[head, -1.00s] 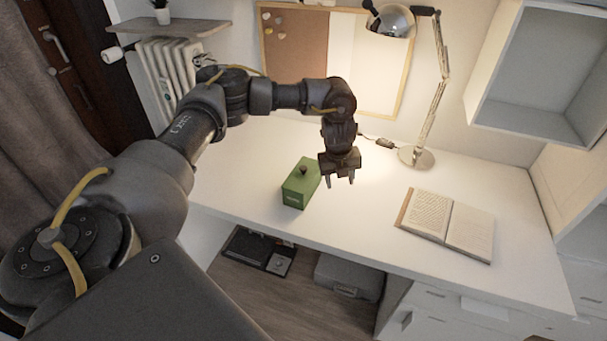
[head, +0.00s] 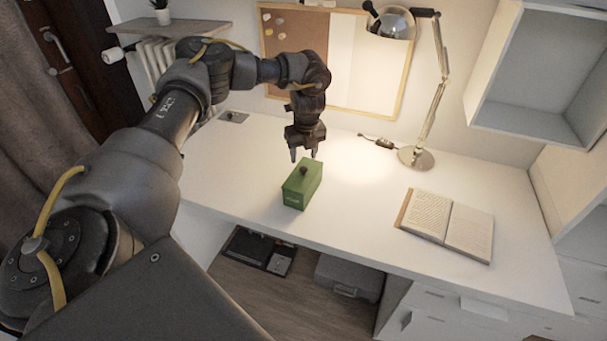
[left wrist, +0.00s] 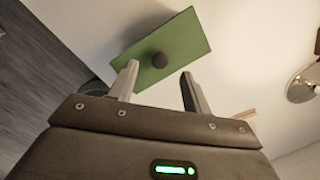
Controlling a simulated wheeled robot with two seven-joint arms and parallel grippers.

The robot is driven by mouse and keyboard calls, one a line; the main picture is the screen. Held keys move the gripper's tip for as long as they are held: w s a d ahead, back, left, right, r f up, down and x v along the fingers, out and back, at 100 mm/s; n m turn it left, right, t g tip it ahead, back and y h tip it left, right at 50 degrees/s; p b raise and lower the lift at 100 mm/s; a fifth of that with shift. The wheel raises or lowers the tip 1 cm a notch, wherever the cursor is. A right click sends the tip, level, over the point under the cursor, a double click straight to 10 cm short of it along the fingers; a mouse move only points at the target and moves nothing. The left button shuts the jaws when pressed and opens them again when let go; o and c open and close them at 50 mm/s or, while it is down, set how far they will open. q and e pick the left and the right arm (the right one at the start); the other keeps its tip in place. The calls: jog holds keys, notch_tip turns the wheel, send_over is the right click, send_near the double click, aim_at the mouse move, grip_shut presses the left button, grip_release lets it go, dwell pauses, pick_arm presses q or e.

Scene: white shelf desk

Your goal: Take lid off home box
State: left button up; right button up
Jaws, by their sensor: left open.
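The green home box (head: 297,193) stands on the white desk, left of the open book. Its green lid (head: 309,177) is on, with a dark round knob (head: 303,170) on top. My left gripper (head: 304,157) is open and empty above the far end of the box. In the left wrist view the lid (left wrist: 188,40) lies beyond the two fingertips (left wrist: 158,70), and the knob (left wrist: 159,60) shows between their lines, apart from both fingers. My right gripper is not in view.
The open book (head: 447,225) lies on the right of the desk (head: 370,220). A lamp (head: 416,157) stands at the back, with its cable plug beside it. A wall shelf (head: 540,75) hangs at the upper right. The desk between box and book is clear.

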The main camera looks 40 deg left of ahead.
aim_at(304, 168)
pick_arm(q)
jog(key=shift+f, duration=0.25)
notch_tip(304, 168, down, 5)
jog(key=shift+w+a+r+p, duration=0.1)
jog(key=shift+w+r+p, duration=0.05)
jog(key=shift+p, duration=0.55)
jog(key=c, duration=1)
jog(key=shift+c, duration=0.2)
jog(key=shift+r, duration=0.1)
